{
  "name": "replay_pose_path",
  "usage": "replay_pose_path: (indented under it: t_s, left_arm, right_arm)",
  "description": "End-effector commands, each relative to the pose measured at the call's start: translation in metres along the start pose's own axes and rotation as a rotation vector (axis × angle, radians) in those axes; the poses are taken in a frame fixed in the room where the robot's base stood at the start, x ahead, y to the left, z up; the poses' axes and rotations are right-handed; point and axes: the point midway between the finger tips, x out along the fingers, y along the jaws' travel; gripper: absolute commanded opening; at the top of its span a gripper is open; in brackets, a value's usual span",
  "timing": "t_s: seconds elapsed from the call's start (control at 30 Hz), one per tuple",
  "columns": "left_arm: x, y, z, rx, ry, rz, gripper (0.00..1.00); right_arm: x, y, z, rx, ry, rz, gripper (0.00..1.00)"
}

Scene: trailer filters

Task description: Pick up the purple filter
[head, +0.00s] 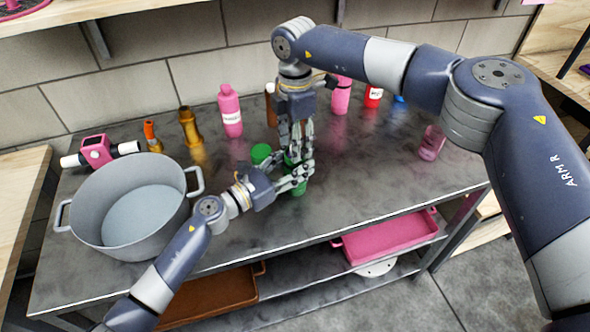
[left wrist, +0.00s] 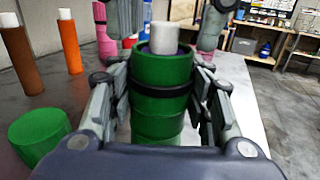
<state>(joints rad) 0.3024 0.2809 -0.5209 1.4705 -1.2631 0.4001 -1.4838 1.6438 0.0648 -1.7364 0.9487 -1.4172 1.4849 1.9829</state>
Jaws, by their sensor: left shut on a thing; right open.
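My left gripper (head: 300,176) is shut on a green canister (left wrist: 161,95), which stands upright near the table's front edge. A white cylinder (left wrist: 164,38) sticks up out of the canister's open top. A loose green lid (head: 262,153) lies on the table left of the canister; it also shows in the left wrist view (left wrist: 40,136). My right gripper (head: 297,150) points down above the canister, open, with its fingers on either side of the white cylinder. Its arm and fingers hide part of the canister in the head view.
A large grey pot (head: 130,215) stands at the table's left. Pink (head: 230,112), amber and red bottles line the back. A pink jar (head: 432,143) stands at the right. A pink tray (head: 388,238) and brown tray (head: 215,297) sit on the lower shelf.

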Motion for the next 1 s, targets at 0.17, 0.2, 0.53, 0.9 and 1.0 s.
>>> replay_pose_path:
  t_s: [0.17, 0.2, 0.53, 0.9, 1.0]
  left_arm:
    - [0.0, 0.0, 0.0, 0.0, 0.0, 0.0, 0.19]
    - [0.0, 0.0, 0.0, 0.0, 0.0, 0.0, 0.19]
    - [0.0, 0.0, 0.0, 0.0, 0.0, 0.0, 0.19]
    - [0.0, 0.0, 0.0, 0.0, 0.0, 0.0, 0.19]
    - [0.0, 0.0, 0.0, 0.0, 0.0, 0.0, 0.19]
  right_arm:
    - [0.0, 0.0, 0.0, -0.001, 0.0, 0.002, 0.43]
    - [0.0, 0.0, -0.001, -0.001, 0.0, 0.002, 0.38]
    - [0.0, 0.0, -0.001, -0.001, 0.0, 0.002, 0.0]
    - [-0.02, 0.001, 0.0, -0.001, 0.0, 0.005, 0.0]
    - [-0.043, 0.002, -0.001, -0.001, 0.0, 0.007, 0.0]
